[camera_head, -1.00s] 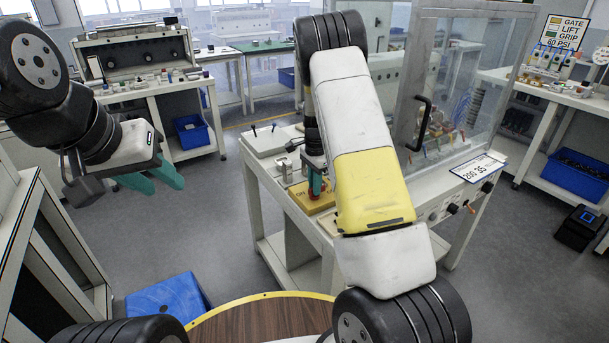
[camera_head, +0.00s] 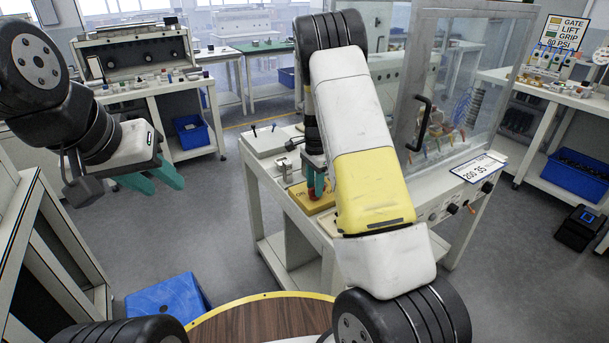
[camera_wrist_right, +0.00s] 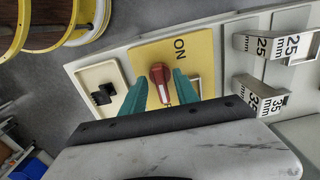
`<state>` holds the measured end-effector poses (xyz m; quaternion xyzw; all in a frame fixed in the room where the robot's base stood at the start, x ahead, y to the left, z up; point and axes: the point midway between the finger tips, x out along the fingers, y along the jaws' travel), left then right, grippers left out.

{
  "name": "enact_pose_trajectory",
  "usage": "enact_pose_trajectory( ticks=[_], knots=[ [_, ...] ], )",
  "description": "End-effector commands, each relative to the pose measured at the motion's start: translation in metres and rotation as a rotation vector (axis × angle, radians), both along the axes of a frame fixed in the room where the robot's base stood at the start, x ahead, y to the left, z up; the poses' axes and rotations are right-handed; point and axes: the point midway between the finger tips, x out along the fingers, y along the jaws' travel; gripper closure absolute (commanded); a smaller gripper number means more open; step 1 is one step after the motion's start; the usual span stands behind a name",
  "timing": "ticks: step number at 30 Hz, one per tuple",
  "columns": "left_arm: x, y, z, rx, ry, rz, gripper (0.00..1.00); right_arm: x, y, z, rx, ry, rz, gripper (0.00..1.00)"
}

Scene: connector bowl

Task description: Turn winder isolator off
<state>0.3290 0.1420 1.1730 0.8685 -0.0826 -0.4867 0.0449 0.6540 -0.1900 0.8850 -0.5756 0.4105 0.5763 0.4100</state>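The winder isolator is a yellow plate (camera_wrist_right: 155,51) with a red rotary handle (camera_wrist_right: 160,74) that has a white mark along it. The word ON is printed beside the handle. In the head view the yellow plate (camera_head: 325,204) lies on the bench, partly hidden by my right arm. My right gripper (camera_wrist_right: 158,84) is open, with one teal finger on each side of the red handle. Whether a finger touches it cannot be told. In the head view the right gripper (camera_head: 316,180) points down over the plate. My left gripper (camera_head: 152,180) is open and empty, away from the bench.
A pale plate with a black switch (camera_wrist_right: 103,94) sits beside the isolator. Metal brackets marked 25 mm (camera_wrist_right: 264,44) and 35 mm (camera_wrist_right: 258,92) stand on its other side. A clear guard with a black handle (camera_head: 420,122) rises at the bench's right. A blue stool (camera_head: 170,300) stands at front left.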

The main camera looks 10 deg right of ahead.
Motion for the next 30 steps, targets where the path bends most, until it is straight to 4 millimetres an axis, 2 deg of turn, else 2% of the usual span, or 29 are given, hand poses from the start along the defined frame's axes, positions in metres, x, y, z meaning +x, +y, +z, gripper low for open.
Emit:
enact_pose_trajectory(
  ticks=[12,17,26,28,30],
  knots=[
    [0.000,0.000,0.000,0.000,0.000,0.000,0.64,0.001,0.000,0.064,0.000,-0.004,0.001,0.64],
    [0.000,0.000,0.000,0.000,0.000,0.000,0.64,0.001,0.000,0.074,-0.001,-0.003,0.000,0.64],
    [0.000,0.000,0.000,0.000,0.000,0.000,0.64,0.000,0.000,0.075,0.000,-0.003,0.001,0.64],
    [0.000,0.000,0.000,0.000,0.000,0.000,0.64,-0.002,0.000,0.081,0.007,-0.009,0.010,0.64],
    [0.000,0.000,0.000,0.000,0.000,0.000,0.64,-0.008,0.001,0.094,0.024,-0.024,0.037,0.64]
  ],
)
